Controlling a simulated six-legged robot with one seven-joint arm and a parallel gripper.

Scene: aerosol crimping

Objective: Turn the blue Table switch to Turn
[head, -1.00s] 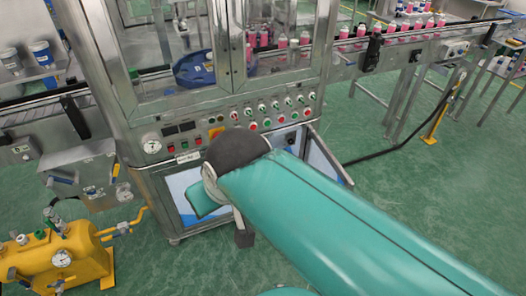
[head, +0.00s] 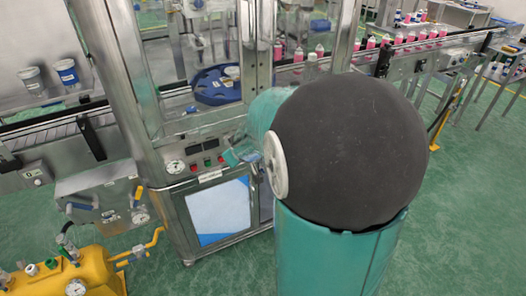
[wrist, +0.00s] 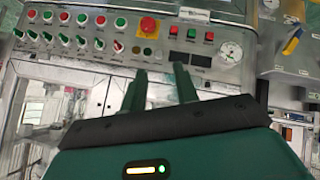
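The control panel (wrist: 95,57) shows in the wrist view, upside down, with two rows of small round controls. Labels are too small to read, so I cannot tell which switch is the Blue Table one. My gripper (wrist: 160,70) is open and empty, its two teal fingers apart before the panel, near the red emergency button (wrist: 149,26) on its yellow base. In the head view my arm hides most of the panel and its switches; only the panel's left end (head: 195,165) shows.
A blue round table (head: 217,86) stands inside the machine's glass cabinet. A conveyor with pink bottles (head: 410,40) runs at the right. A yellow tank (head: 65,275) stands at the lower left. A pressure gauge (wrist: 230,52) sits beside the panel's displays.

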